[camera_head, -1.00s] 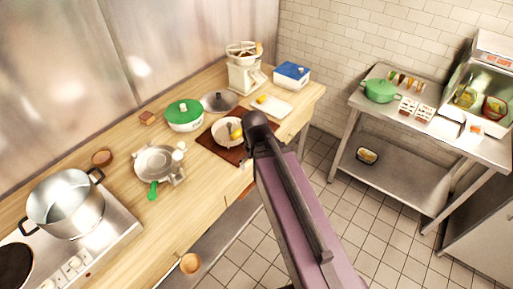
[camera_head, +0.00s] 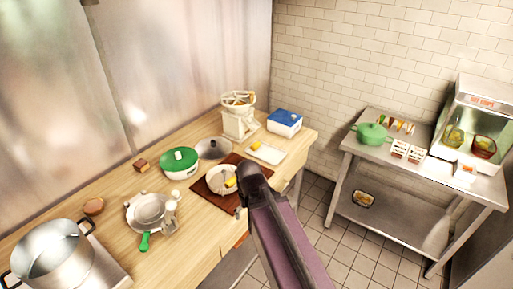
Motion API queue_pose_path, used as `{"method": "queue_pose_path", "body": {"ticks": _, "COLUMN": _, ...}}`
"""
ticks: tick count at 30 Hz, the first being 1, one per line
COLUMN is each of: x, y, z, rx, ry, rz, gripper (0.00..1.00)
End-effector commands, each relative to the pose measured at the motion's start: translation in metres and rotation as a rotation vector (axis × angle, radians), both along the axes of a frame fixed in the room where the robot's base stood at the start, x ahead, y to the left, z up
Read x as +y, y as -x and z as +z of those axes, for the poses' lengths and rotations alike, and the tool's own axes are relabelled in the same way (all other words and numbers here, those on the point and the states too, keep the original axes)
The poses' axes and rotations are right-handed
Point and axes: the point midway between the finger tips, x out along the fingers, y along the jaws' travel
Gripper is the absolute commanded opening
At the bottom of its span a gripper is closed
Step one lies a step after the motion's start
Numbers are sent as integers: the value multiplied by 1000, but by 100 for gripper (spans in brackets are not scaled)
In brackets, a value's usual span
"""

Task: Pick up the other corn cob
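A yellow piece that looks like a corn cob (camera_head: 231,182) lies at the right side of a pale round plate or bowl (camera_head: 214,186) on a brown board (camera_head: 205,198). Another small yellow piece (camera_head: 256,146) lies on a white tray or board (camera_head: 272,155) farther back; I cannot tell whether it is a corn cob. My gripper (camera_head: 240,209) is mostly hidden behind the dark end of my arm, just right of the plate near the counter's front edge. I cannot see its fingers clearly or whether it holds anything.
A strainer pan (camera_head: 149,210) and a large pot (camera_head: 50,254) are at left. A steel table (camera_head: 400,160) stands right, across open floor.

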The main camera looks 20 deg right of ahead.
Motion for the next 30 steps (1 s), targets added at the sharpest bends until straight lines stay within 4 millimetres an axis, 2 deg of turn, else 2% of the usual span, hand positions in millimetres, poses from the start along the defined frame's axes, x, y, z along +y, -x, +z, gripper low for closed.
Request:
{"method": "queue_pose_path", "body": {"ticks": 1, "x": 0, "y": 0, "z": 0, "rx": 0, "ry": 0, "rz": 0, "gripper": 100}}
{"method": "queue_pose_path", "body": {"ticks": 2, "x": 0, "y": 0, "z": 0, "rx": 0, "ry": 0, "rz": 0, "gripper": 94}}
{"method": "queue_pose_path", "body": {"ticks": 8, "x": 0, "y": 0, "z": -7, "rx": 0, "ry": 0, "rz": 0, "gripper": 94}}
{"method": "queue_pose_path", "body": {"ticks": 22, "x": 0, "y": 0, "z": -64, "rx": 0, "ry": 0, "rz": 1, "gripper": 94}}
{"method": "queue_pose_path", "body": {"ticks": 30, "x": 0, "y": 0, "z": -70, "rx": 0, "ry": 0, "rz": 1, "gripper": 94}}
